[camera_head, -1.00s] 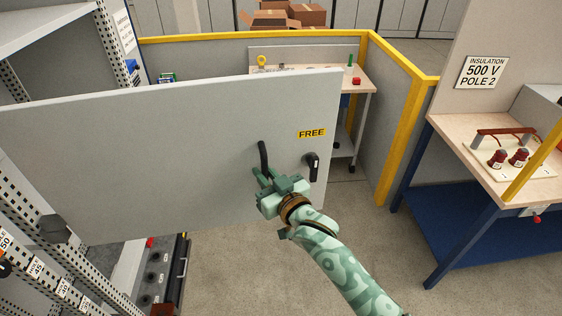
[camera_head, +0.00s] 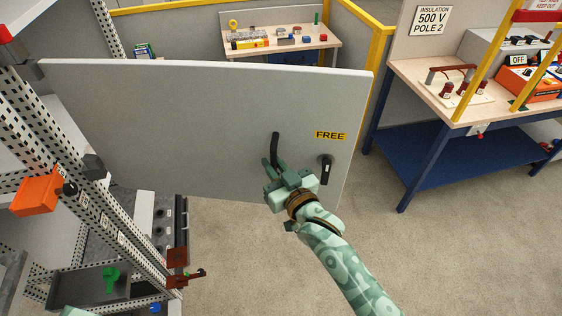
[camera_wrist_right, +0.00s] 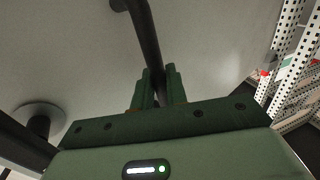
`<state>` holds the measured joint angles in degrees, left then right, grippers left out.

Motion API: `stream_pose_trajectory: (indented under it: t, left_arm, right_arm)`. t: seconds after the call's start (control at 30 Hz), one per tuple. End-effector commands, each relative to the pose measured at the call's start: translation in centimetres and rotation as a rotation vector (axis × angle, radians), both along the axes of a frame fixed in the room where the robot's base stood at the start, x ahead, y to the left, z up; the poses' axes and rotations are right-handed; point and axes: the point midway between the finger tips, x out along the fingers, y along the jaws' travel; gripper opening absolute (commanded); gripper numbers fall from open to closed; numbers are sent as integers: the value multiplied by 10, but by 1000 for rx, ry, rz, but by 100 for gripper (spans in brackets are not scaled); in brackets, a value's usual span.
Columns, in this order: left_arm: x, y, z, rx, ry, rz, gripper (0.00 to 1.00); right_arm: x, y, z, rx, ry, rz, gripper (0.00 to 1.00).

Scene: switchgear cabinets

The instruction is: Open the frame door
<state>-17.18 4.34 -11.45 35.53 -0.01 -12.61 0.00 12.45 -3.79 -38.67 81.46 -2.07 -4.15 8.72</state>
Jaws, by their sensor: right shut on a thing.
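The frame door (camera_head: 180,130) is a light grey panel with a yellow FREE label (camera_head: 330,136). It stands swung out from the perforated frame at the left. A black bar handle (camera_head: 275,146) is on its face, and a black rotary handle (camera_head: 326,168) sits to the right. My right gripper (camera_head: 272,170) is shut on the lower part of the bar handle. In the right wrist view the fingers (camera_wrist_right: 158,88) close around the black bar (camera_wrist_right: 146,40). The rotary handle shows at lower left there, apart from the fingers. My left gripper is not in view.
The perforated cabinet frame (camera_head: 92,175) at left carries an orange box (camera_head: 36,194). A workbench (camera_head: 430,90) with blue legs stands at right, beside yellow rails. Another bench (camera_head: 290,42) stands behind the door. The floor (camera_head: 430,260) at right front is clear.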

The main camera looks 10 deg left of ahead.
Motion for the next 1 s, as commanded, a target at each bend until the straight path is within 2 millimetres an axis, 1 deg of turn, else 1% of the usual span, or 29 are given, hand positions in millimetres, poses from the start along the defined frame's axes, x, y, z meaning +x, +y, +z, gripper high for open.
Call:
stream_pose_trajectory:
  t: [0.03,0.37,0.4,0.43,0.47,0.77,0.87,0.97,1.0]
  left_arm:
    - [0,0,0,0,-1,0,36]
    - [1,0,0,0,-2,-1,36]
    - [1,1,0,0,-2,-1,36]
    - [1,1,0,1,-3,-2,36]
    - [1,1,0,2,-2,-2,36]
    - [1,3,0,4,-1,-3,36]
    - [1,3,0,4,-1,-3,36]
    - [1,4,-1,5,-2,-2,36]
    - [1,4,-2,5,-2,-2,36]
  right_arm:
    - [0,2,4,4,-7,3,0]
    - [-1,2,4,5,-6,4,0]
    - [-1,2,4,6,-6,4,23]
    - [-1,2,4,6,-6,4,31]
    - [-1,2,3,6,-6,4,32]
    - [-2,0,1,3,-1,3,32]
    - [-10,-6,0,3,-1,3,32]
    - [-26,-18,0,2,0,4,32]
    - [-34,-25,-1,3,1,3,32]
